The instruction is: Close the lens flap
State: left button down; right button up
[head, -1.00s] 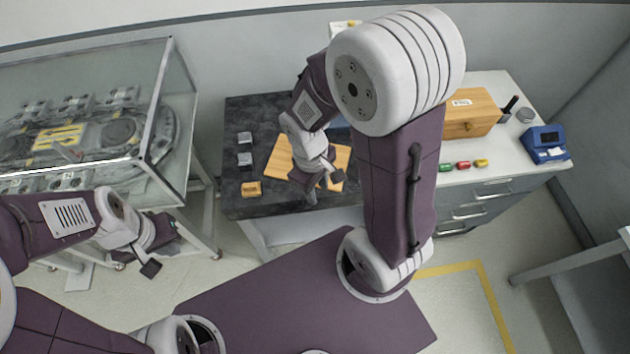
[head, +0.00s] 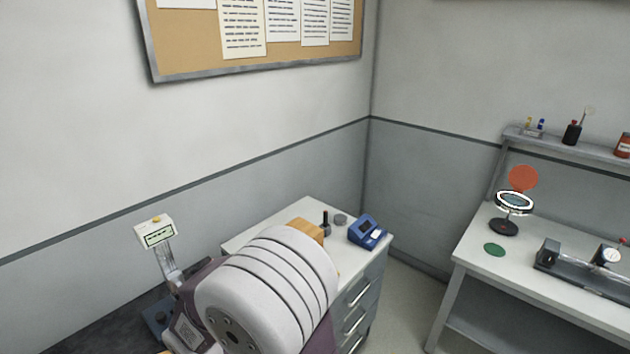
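A round magnifier with a white ring and a lens (head: 514,203) stands on a dark base on the light table at the right in the head view. An orange-red disc (head: 523,179), which looks like the lens flap, stands raised above and behind the ring, so the lens is uncovered. My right arm shows at the bottom centre, far to the left of the magnifier, but its gripper is out of view. My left gripper is also out of view.
The table (head: 540,285) also holds a green disc (head: 495,250) and a dark bench device with a dial (head: 607,256). A shelf (head: 570,145) stands behind. A drawer cabinet (head: 362,296) with a blue device (head: 367,231) stands left, with floor between.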

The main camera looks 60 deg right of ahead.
aim_at(522, 178)
jog(key=z, duration=3.3)
jog(key=i+l+u, duration=0.2)
jog(key=i, duration=0.6)
jog(key=i+l+u, duration=0.15)
jog(key=i+l, duration=0.3)
jog(key=i, duration=0.3)
jog(key=i+l+u, duration=0.2)
jog(key=i+l, duration=0.25)
jog(key=i, duration=0.3)
jog(key=i+l+u, duration=0.2)
jog(key=i+l, duration=0.4)
jog(key=i, duration=0.1)
